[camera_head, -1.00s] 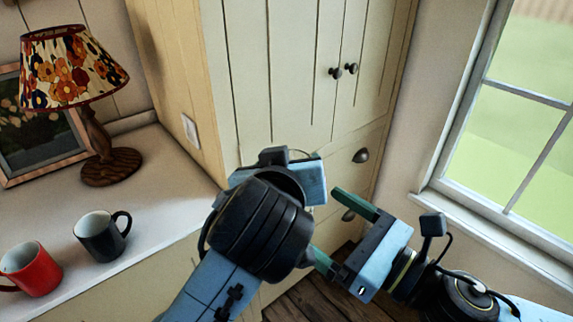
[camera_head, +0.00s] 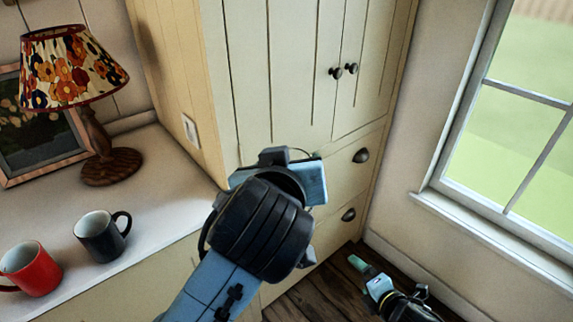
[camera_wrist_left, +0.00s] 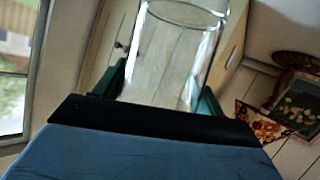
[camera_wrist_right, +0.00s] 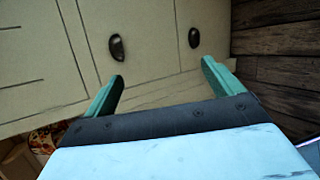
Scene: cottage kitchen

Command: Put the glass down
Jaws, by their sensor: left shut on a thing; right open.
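The clear glass (camera_wrist_left: 178,50) stands between the green fingers of my left gripper (camera_wrist_left: 160,88) in the left wrist view. The left gripper is shut on it. In the head view my left wrist hides the fingers, and I cannot make out the glass there. My right gripper (camera_head: 360,266) is low at the lower right of the head view, over the floor. In the right wrist view its fingers (camera_wrist_right: 162,76) are apart with nothing between them.
A white countertop (camera_head: 165,185) holds a red mug (camera_head: 32,270), a dark mug (camera_head: 98,240) and a floral lamp (camera_head: 72,70). Clear counter lies right of the lamp and mugs. A cream cupboard (camera_head: 275,70) rises behind my left arm. A window (camera_head: 530,130) is at right.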

